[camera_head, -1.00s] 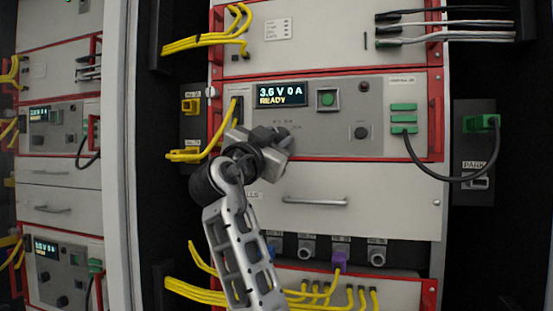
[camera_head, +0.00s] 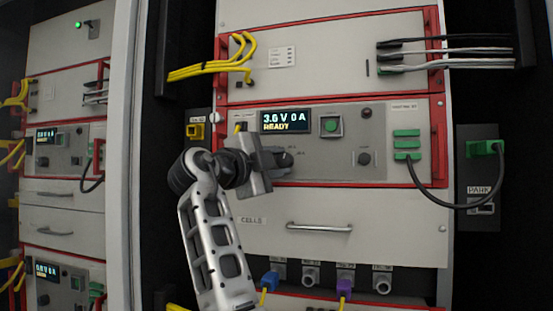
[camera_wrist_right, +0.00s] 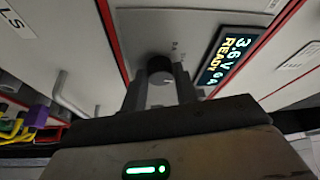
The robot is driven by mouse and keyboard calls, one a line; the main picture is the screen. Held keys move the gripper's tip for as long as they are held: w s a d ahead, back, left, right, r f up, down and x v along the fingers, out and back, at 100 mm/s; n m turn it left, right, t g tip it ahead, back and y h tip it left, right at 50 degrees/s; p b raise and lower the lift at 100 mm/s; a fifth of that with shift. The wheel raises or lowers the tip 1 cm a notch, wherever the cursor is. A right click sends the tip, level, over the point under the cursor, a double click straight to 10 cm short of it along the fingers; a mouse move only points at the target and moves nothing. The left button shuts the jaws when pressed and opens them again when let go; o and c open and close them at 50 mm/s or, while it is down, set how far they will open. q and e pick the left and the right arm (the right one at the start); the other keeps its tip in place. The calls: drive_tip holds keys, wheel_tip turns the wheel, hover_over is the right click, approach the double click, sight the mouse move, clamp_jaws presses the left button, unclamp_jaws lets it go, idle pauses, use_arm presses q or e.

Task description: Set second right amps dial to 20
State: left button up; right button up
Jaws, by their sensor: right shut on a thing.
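The cycler panel (camera_head: 330,172) has a display (camera_head: 285,121) reading 3.6 V 0 A and READY. My right gripper (camera_head: 284,159) is at the panel below this display, shut on a dark round dial. In the right wrist view the dial (camera_wrist_right: 160,66) sits between the two fingers of my right gripper (camera_wrist_right: 160,84). The dial's scale is mostly hidden, and its pointer setting cannot be read. The wrist picture is tilted relative to the panel. My left gripper is not in view.
A second dark knob (camera_head: 364,158) and a green button (camera_head: 330,125) are to the right. A black cable (camera_head: 425,190) loops from green connectors to the park holder (camera_head: 479,190). A drawer handle (camera_head: 319,227) sticks out below.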

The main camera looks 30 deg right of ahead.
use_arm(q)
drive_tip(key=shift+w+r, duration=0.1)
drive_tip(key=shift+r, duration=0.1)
use_arm(e)
drive_tip(key=shift+r+m, duration=0.1)
drive_tip(key=shift+m, duration=0.5)
drive_tip(key=o, duration=0.9)
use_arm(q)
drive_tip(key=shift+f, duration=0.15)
use_arm(e)
drive_tip(key=shift+o, duration=0.3)
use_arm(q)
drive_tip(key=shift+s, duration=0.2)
use_arm(e)
drive_tip(key=shift+a, duration=0.1)
drive_tip(key=shift+s+a, duration=0.15)
drive_tip(key=shift+a, duration=0.15)
use_arm(q)
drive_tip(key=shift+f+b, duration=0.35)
drive_tip(key=shift+b, duration=0.55)
use_arm(e)
drive_tip(key=v, duration=1.5)
drive_tip(key=shift+r, duration=0.3)
drive_tip(key=shift+a, duration=0.1)
